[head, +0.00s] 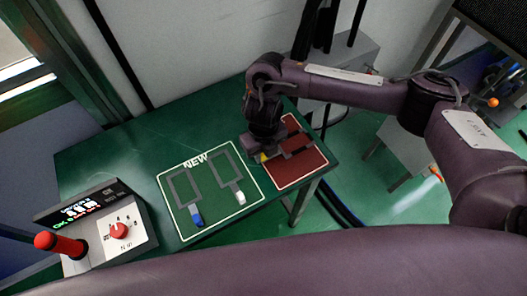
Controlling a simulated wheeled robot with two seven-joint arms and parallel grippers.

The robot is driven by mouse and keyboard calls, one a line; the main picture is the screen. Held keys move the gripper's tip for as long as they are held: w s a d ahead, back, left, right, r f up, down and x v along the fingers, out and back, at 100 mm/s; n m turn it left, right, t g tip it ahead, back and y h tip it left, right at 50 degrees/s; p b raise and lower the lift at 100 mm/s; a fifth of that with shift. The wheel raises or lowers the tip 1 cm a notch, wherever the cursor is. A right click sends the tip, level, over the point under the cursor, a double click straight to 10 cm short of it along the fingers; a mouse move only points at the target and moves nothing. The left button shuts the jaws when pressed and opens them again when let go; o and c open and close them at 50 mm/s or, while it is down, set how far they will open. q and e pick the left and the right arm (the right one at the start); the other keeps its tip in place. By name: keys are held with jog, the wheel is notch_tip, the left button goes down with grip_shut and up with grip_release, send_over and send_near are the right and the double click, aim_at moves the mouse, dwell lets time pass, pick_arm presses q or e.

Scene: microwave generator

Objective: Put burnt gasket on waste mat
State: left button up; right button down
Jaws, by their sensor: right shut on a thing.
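The waste mat (305,172) is a dark red square with a pale outline at the right end of the green table. My right gripper (264,154) is over the left part of this mat and points down. It is shut on the burnt gasket (296,152), a dark grey frame with a yellow tab at the gripper. The gasket is over the red mat; I cannot tell whether it touches the mat. The gripper and wrist hide part of it. My left gripper is not in view.
A green mat marked NEW (196,160) holds two grey gaskets, one with a blue tab (197,216), one with a white tab (240,198). A control box (120,232) with a red lever (60,244) stands at the left. The table's back left is clear.

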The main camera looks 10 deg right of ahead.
jog(key=shift+f, duration=0.2)
jog(key=c, duration=1.2)
grip_release()
jog(key=shift+r, duration=0.15)
jog(key=shift+r, duration=0.3)
notch_tip(320, 180, up, 12)
jog(key=p, duration=0.1)
jog(key=shift+f, duration=0.2)
